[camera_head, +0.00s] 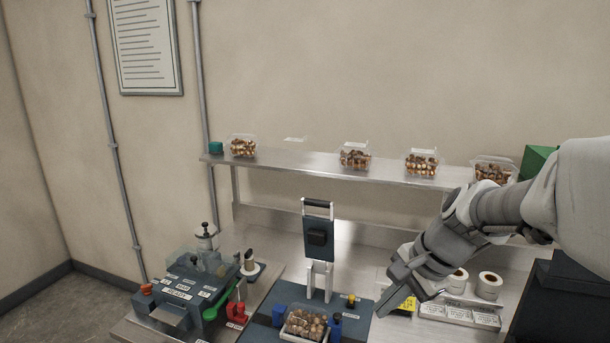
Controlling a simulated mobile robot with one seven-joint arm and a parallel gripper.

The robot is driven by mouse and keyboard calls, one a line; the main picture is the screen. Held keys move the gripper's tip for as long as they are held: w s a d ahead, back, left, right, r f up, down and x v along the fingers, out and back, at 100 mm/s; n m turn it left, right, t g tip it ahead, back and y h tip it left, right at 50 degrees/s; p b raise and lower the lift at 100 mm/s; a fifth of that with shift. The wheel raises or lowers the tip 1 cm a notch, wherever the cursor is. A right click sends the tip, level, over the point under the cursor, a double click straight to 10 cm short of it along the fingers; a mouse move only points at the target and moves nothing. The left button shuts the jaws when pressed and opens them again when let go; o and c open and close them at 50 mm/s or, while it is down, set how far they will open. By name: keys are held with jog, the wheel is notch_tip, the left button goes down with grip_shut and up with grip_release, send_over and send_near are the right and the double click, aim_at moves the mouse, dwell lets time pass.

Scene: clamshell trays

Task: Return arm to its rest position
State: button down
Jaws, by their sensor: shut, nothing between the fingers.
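My arm reaches in from the right edge, bent downward. My gripper (385,305) hangs at the right of the blue-grey press station (268,318), its fingers together and nothing between them. The station has an upright lever with a dark plate (318,238) and a black handle at its top. A clear tray with brown round pieces (305,324) sits at the station's front, between blue blocks. My gripper appears apart from the tray and the lever.
A metal shelf (330,172) holds several filled clamshells (355,156). A machine marked READY (185,290) stands left. Label rolls (488,286) and a label holder (458,312) lie right of my gripper. A green box (536,160) is behind my arm. Wall space above the shelf is clear.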

jog(key=s+r+n+t+h, duration=0.2)
jog(key=s+r+n+h, duration=0.2)
jog(key=s+n, duration=0.8)
jog(key=s, duration=0.3)
jog(key=shift+s+t, duration=0.15)
jog(key=shift+t, duration=0.15)
